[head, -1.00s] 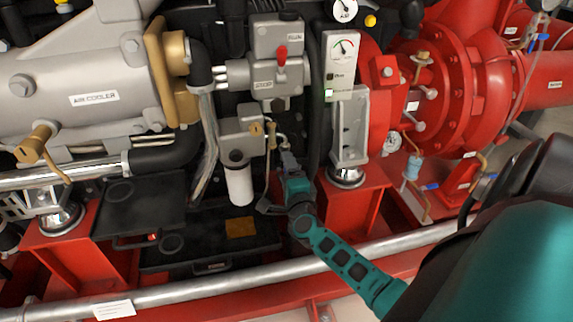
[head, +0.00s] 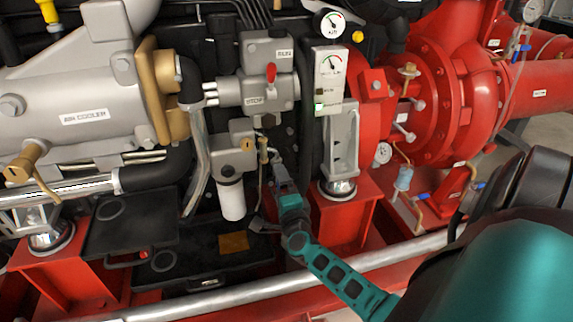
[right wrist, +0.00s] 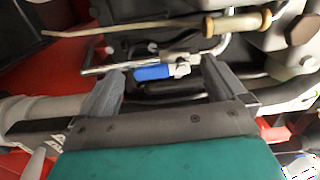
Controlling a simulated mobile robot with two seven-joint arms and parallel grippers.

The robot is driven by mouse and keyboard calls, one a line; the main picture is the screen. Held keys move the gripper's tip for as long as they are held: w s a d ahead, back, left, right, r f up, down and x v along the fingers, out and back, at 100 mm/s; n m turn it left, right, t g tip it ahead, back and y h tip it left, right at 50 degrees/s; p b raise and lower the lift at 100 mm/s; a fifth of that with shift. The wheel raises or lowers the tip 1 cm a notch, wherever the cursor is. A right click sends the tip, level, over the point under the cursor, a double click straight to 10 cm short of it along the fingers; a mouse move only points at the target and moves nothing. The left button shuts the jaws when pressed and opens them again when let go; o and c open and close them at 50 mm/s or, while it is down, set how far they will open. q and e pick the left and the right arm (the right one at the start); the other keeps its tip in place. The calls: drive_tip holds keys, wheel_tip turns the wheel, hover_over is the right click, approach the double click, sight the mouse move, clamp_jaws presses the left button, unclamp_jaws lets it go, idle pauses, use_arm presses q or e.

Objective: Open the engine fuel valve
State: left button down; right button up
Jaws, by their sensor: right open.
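My right gripper (head: 277,170) is in front of the engine, right of the white filter cup (head: 232,199) and below the grey STOP/RUN box (head: 268,88). In the right wrist view its two fingers (right wrist: 163,76) are spread apart with nothing clamped between them. A small valve with a blue lever (right wrist: 154,72) lies across the gap between the fingertips, on a thin metal pipe (right wrist: 95,69). Whether the fingers touch it cannot be told. In the head view the blue lever is not distinguishable behind my gripper. My left gripper is not in view.
A brass-handled lever (right wrist: 236,23) lies beyond the valve; its brass part (head: 263,150) stands beside the filter cup. A grey bracket (head: 341,140) and gauge panel (head: 329,75) are to the right. A silver pipe (head: 392,254) runs along the front, below my gripper.

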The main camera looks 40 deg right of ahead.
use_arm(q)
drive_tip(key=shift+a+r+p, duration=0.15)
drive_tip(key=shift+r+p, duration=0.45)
use_arm(e)
drive_tip(key=v, duration=1.2)
drive_tip(key=shift+s, duration=0.15)
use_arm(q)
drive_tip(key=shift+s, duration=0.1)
use_arm(e)
drive_tip(key=shift+r, duration=0.1)
drive_tip(key=shift+a, duration=0.1)
drive_tip(key=a+r+n+y+p, duration=0.3)
drive_tip(key=a+n+y+p, duration=0.2)
drive_tip(key=a+n+y, duration=0.65)
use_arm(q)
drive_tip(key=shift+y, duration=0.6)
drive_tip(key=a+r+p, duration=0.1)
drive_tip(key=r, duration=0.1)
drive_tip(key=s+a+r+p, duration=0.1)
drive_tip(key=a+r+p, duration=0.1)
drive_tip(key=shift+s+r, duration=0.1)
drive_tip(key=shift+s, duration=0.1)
use_arm(e)
drive_tip(key=s+a+f+n+g, duration=0.1)
drive_tip(key=s+a+n+g, duration=0.4)
drive_tip(key=n, duration=0.9)
drive_tip(key=shift+s+a+f+n+h, duration=0.25)
drive_tip(key=shift+s+a+n+h, duration=0.1)
drive_tip(key=shift+s+a, duration=0.65)
